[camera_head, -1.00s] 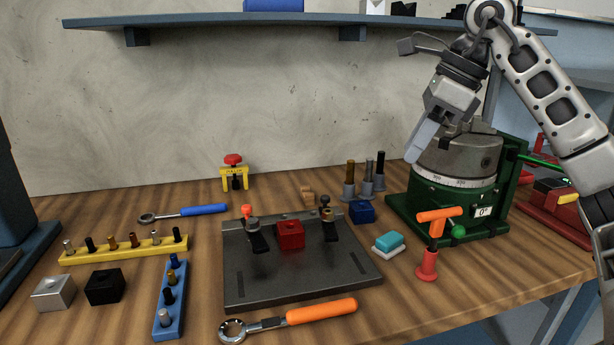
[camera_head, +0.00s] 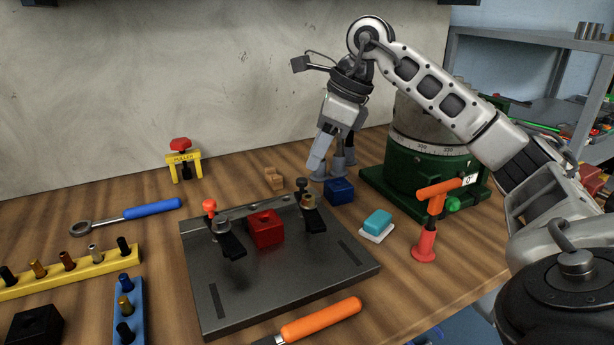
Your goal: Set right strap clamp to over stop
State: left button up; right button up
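The dark fixture plate (camera_head: 285,288) lies on the wooden bench. A red block (camera_head: 265,229) sits on it between two strap clamps. The right strap clamp (camera_head: 312,217) has a black strap, a brass-coloured nut and a dark knob behind it. Its strap points toward the front, just right of the block, apparently clear of it. The left strap clamp (camera_head: 228,238) has a black strap and an orange-red knob. My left gripper is out of view.
A blue block (camera_head: 339,190) and a wooden stepped block (camera_head: 273,179) stand behind the plate. A teal-and-white block (camera_head: 377,223), a red stand with an orange T-handle (camera_head: 437,190) and the green rotary table (camera_head: 400,189) are to the right. An orange-handled wrench (camera_head: 320,320) lies in front.

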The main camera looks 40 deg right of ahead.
aim_at(304, 179)
jog(key=x, duration=0.4)
jog(key=shift+w+a+f, duration=0.1)
jog(key=shift+w+f, duration=0.1)
jog(key=shift+f, duration=0.15)
grip_shut()
